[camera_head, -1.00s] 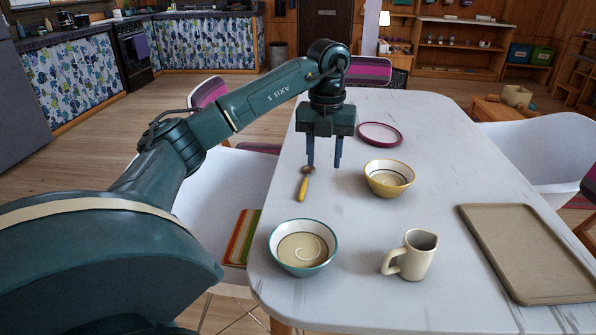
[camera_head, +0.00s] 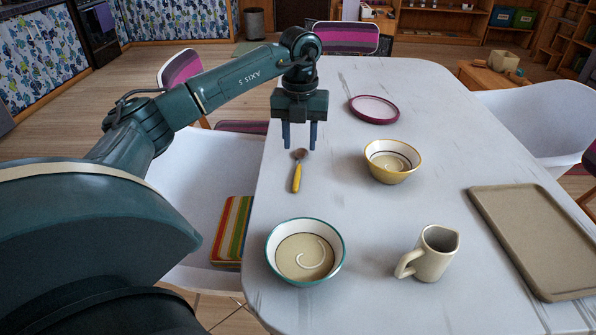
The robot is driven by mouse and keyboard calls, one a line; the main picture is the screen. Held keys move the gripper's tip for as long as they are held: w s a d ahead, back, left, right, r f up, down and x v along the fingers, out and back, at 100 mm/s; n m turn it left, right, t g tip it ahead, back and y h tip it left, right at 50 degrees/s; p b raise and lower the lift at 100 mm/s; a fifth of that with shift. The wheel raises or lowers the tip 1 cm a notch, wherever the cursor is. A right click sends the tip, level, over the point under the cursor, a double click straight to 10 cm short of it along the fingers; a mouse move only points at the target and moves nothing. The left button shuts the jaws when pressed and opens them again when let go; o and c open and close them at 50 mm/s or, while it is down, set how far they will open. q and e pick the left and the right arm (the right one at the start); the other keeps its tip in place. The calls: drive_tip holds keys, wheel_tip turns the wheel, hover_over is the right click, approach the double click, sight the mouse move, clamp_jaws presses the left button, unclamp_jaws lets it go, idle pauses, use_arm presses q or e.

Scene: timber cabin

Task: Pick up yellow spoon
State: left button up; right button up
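The yellow spoon (camera_head: 297,177) lies on the white table (camera_head: 370,235) near its left edge. Its yellow handle points toward me and its brown bowl end points away. My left gripper (camera_head: 299,146) points down over the bowl end of the spoon, with its two fingers apart, one on each side in the picture. Nothing is between the fingers that I can see as held. I cannot tell exactly how high the fingertips are above the table. My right gripper is not in view.
A yellow-rimmed bowl (camera_head: 391,164) stands right of the spoon, a teal-rimmed bowl (camera_head: 304,258) nearer me. A beige pitcher (camera_head: 432,254), a tan tray (camera_head: 535,235) and a magenta-rimmed plate (camera_head: 375,108) are also on the table. White chairs (camera_head: 198,190) flank it.

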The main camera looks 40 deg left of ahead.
sight(298, 171)
use_arm(q)
drive_tip(key=f, duration=0.3)
drive_tip(key=f+b, duration=0.1)
drive_tip(key=f, duration=0.3)
drive_tip(key=shift+s+a+f, duration=0.1)
drive_tip(key=shift+s+f, duration=0.1)
drive_tip(key=shift+c, duration=0.2)
clamp_jaws()
